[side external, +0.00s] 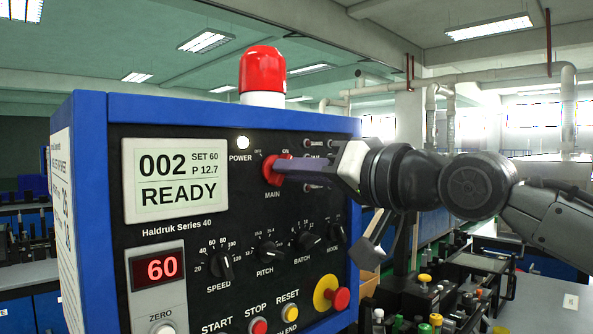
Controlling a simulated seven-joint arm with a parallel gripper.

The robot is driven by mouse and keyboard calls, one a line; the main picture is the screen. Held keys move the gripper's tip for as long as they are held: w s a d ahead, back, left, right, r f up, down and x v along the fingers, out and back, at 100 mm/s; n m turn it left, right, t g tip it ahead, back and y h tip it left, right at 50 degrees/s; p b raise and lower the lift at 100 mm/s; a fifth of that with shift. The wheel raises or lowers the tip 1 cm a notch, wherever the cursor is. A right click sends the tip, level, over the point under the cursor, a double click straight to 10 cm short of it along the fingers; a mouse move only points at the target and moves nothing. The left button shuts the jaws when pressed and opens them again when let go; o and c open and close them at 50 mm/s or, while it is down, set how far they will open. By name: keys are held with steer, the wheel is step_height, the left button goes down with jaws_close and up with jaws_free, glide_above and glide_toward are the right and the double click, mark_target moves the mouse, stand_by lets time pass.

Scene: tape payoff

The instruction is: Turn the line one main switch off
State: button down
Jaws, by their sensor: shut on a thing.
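The red MAIN switch (271,170) is a rotary knob on the black front panel, with position marks above it. My gripper (288,171) reaches in from the right and is shut on the red knob. The fingers hide the knob's right side. The knob's exact pointing direction is hard to tell. A white POWER lamp (243,143) left of the knob looks lit. The display (176,180) reads 002, SET 60, P 12.7, READY.
Below the switch are the black SPEED (226,266), PITCH (272,253) and BATCH (312,240) knobs. A red mushroom button (340,298) on a yellow base sits lower right. A red beacon (263,70) tops the blue cabinet (230,113). Benches with fixtures stand behind my arm.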

steer(key=shift+n, duration=7.7)
steer(key=c, duration=0.9)
jaws_free()
steer(key=shift+s, duration=0.1)
steer(key=v, duration=1.3)
steer(key=shift+s+d, duration=0.25)
